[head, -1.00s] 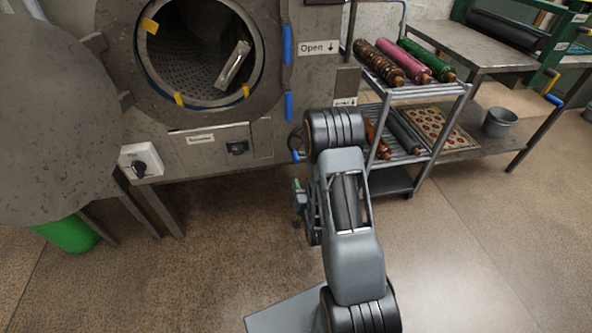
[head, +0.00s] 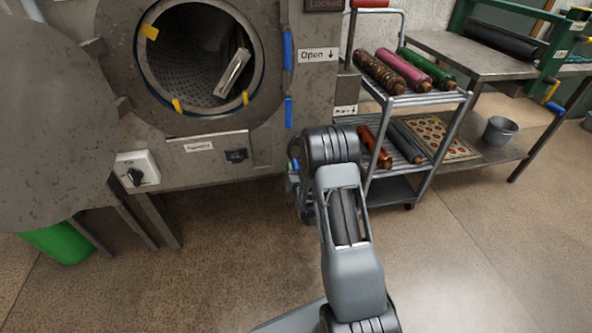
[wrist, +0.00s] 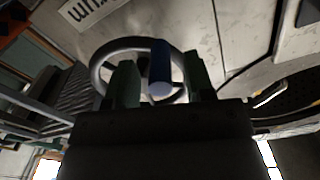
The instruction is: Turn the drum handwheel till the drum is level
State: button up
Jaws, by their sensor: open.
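The drum (head: 185,65) is a perforated metal cylinder, seen through the round opening of the grey machine, with a metal bar-like piece (head: 232,73) inside. From here I cannot tell whether it is level. In the wrist view, the handwheel (wrist: 101,62) is a grey metal ring with a blue grip (wrist: 160,65) pointing toward me. My gripper (wrist: 160,82) is open, with one green finger on each side of the blue grip and gaps showing. In the head view, my arm largely hides the wheel and gripper, low at the machine's right corner.
The round door (head: 55,120) stands open at left above a green bucket (head: 60,241). A wire rack (head: 430,98) with coloured rolls stands close right of my arm. A worktable (head: 440,55) and grey bucket (head: 500,131) are beyond. Floor at front right is clear.

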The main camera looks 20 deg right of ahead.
jog(key=shift+w, duration=0.25)
grip_shut()
dwell(0.4)
